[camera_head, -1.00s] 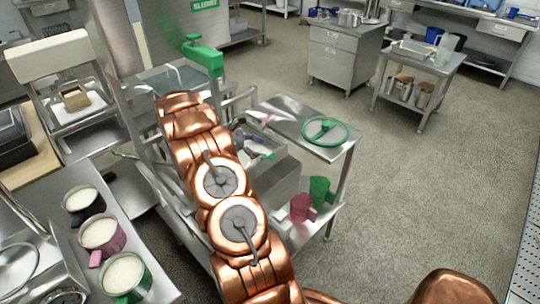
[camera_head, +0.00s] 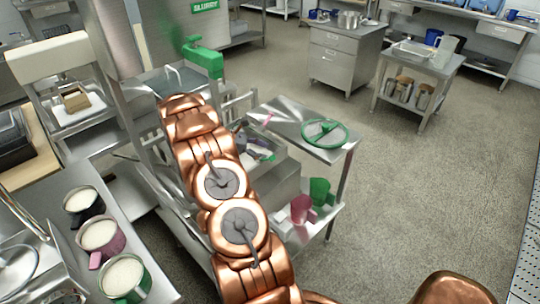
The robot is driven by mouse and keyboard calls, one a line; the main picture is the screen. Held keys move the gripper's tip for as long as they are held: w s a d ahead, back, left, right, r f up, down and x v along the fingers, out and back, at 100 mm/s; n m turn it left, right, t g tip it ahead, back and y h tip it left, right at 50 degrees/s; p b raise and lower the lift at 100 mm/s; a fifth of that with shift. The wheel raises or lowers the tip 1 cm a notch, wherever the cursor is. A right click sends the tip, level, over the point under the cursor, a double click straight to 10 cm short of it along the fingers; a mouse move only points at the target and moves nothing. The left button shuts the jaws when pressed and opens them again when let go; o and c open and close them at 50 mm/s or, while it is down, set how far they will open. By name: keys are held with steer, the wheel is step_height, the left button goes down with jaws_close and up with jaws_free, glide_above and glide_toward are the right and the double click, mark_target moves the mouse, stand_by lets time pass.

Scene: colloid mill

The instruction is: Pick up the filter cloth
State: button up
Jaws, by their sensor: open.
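I cannot make out the filter cloth for certain. A cluster of small dark, purple and pale items (camera_head: 258,150) shows just right of my copper arm, over or in a steel basin (camera_head: 273,180). It is too small and too covered to tell whether a cloth is among them. My arm reaches up the middle of the picture to a bend in front of the steel machine column. My gripper cannot be made out; the arm links hide the space behind them.
Several filled mugs (camera_head: 102,235) line the left bench. The floor at right is clear.

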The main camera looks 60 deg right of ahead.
steer(key=shift+f, duration=0.1)
jaws_close()
stand_by(0.8)
stand_by(0.4)
step_height(320, 180, up, 12)
steer(key=p, duration=0.6)
step_height(320, 180, up, 9)
steer(key=p, duration=0.5)
